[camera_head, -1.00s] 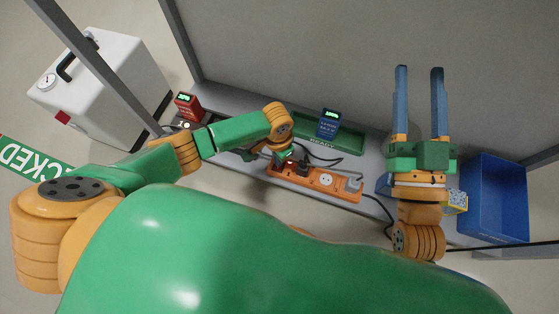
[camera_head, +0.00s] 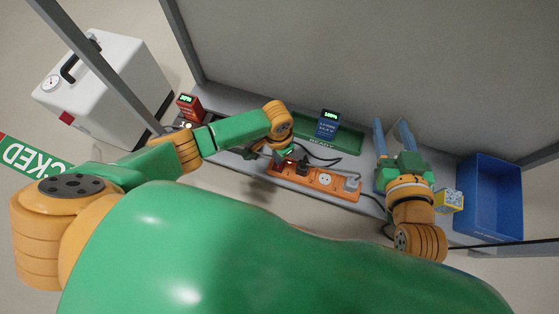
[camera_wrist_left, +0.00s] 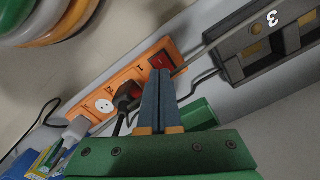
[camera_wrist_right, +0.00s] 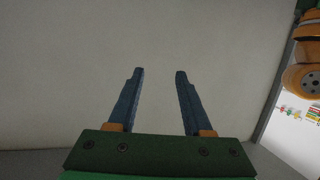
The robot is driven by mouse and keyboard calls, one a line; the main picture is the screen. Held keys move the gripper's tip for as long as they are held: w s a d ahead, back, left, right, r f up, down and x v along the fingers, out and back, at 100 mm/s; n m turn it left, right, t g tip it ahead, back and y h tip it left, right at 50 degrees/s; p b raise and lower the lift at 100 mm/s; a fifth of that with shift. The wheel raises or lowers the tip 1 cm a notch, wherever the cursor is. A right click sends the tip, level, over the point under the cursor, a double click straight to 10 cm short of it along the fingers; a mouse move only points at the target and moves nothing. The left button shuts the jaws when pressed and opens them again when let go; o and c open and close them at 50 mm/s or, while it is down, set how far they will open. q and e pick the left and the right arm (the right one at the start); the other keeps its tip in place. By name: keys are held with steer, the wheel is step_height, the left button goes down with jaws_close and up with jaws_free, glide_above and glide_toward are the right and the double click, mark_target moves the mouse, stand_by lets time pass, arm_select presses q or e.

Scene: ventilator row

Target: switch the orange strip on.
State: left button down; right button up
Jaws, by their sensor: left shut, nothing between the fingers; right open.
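The orange strip (camera_head: 342,186) lies on the grey bench below the green tray. It also shows in the left wrist view (camera_wrist_left: 125,78), with a red rocker switch (camera_wrist_left: 160,61) at one end. A black plug (camera_wrist_left: 128,97) and a pale plug (camera_wrist_left: 76,130) sit in it, with an empty white socket between. My left gripper (camera_wrist_left: 159,76) is shut and empty, its tips at or just over the switch's near edge. I cannot tell whether they touch, nor the switch's position. My right gripper (camera_head: 391,122) is open and empty, above the bench right of the strip.
A blue device (camera_head: 328,124) stands on the green tray (camera_head: 347,140). A red device (camera_head: 188,106) stands at the left. At the right are a yellow-patterned box (camera_head: 449,201) and a blue bin (camera_head: 492,200). Black cables run around the strip.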

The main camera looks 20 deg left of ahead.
arm_select(q)
steer(key=shift+r+p, duration=0.6)
steer(key=shift+p, duration=0.1)
steer(key=shift+r+p, duration=0.6)
steer(key=shift+p, duration=0.05)
arm_select(e)
steer(key=s+d+f+g+h, duration=0.1)
steer(key=s+d+f+g, duration=0.1)
steer(key=s+f+g, duration=0.3)
steer(key=s+d+f+g+h, duration=0.1)
steer(key=s+d+f+g, duration=0.1)
steer(key=s+f+g, duration=0.4)
steer(key=shift+s+d+f+m+h, duration=0.3)
steer(key=shift+s+f, duration=0.5)
steer(key=shift+s, duration=0.9)
